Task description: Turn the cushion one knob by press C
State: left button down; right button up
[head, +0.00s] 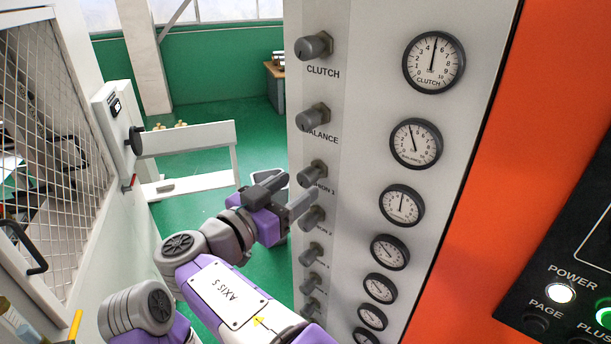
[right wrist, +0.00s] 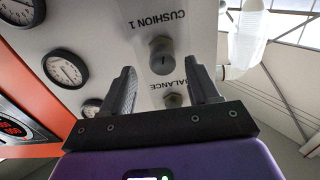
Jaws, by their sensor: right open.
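The cushion one knob (head: 312,173) is a grey knob, third from the top on the light grey panel (head: 350,110). Its label is partly covered in the head view. In the right wrist view the knob (right wrist: 162,58) shows beside its upside-down "CUSHION 1" label, framed between the fingers in the picture. My right gripper (head: 293,192) is open and empty, close to this knob; the wrist view also shows its two fingers (right wrist: 162,75) apart. I cannot tell whether a finger touches the knob. The matching dial (head: 402,205) has its needle near upright. My left gripper is not in view.
The clutch knob (head: 313,46) and balance knob (head: 312,117) sit above, and the cushion two knob (head: 312,218) is close below. An orange panel (head: 540,130) stands at right. A mesh guard (head: 45,90) and white rail (head: 190,138) stand at left.

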aim_at(302, 183)
jog(key=x, duration=0.4)
jog(key=shift+w+f, duration=0.15)
jog(key=shift+w, duration=0.2)
jog(key=shift+s, duration=0.15)
jog(key=shift+c, duration=0.8)
jog(key=c, duration=0.8)
